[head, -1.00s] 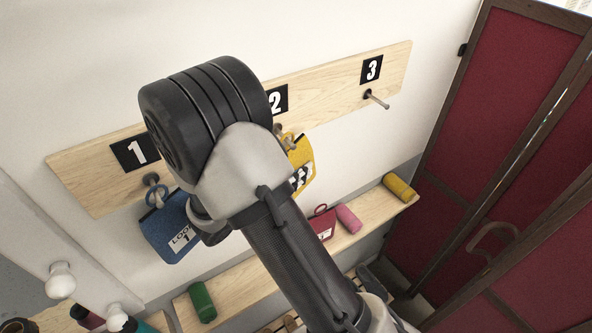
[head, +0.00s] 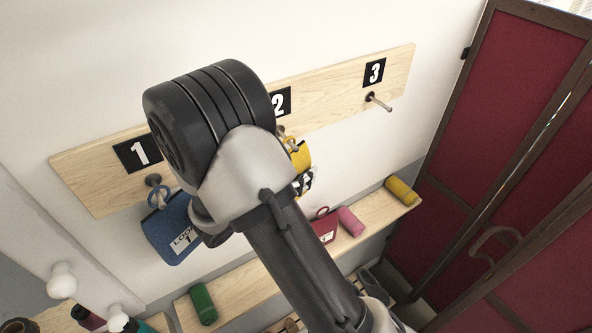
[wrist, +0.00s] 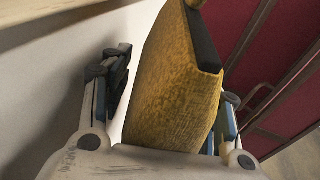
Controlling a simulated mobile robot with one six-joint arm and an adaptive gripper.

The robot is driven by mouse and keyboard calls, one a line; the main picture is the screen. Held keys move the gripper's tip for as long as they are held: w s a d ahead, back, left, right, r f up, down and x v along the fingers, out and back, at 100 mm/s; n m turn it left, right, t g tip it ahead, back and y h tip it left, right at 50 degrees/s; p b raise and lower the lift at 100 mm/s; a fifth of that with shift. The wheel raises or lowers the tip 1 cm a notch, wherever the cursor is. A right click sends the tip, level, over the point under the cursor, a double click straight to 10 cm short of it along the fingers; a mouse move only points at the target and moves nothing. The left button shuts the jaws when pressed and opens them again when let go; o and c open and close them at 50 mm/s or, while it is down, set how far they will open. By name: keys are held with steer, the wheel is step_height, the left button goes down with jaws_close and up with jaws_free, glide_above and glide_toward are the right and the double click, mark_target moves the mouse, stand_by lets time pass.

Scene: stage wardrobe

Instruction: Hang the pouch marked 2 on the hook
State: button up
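The yellow pouch (head: 302,157) is at the middle of the wooden board, below the black 2 sign (head: 281,102). Its loop is close to the hook (head: 282,130); my arm covers part of this, and I cannot tell whether the loop is around the hook. No number on the pouch is readable. In the wrist view the pouch (wrist: 178,90) stands between the fingers of my gripper (wrist: 172,80). The left finger is clearly apart from it, with wall showing between. The right finger is partly hidden behind the pouch. The gripper looks open.
A blue pouch (head: 172,228) marked 1 hangs at hook 1. Hook 3 (head: 378,101) is bare. The lower shelf (head: 245,272) holds a red pouch (head: 324,226) and pink, yellow and green rolls. A red folding screen (head: 500,150) stands at the right.

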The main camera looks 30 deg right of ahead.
stand_by(0.3)
steer(key=v, duration=1.2)
steer(key=shift+s, duration=0.1)
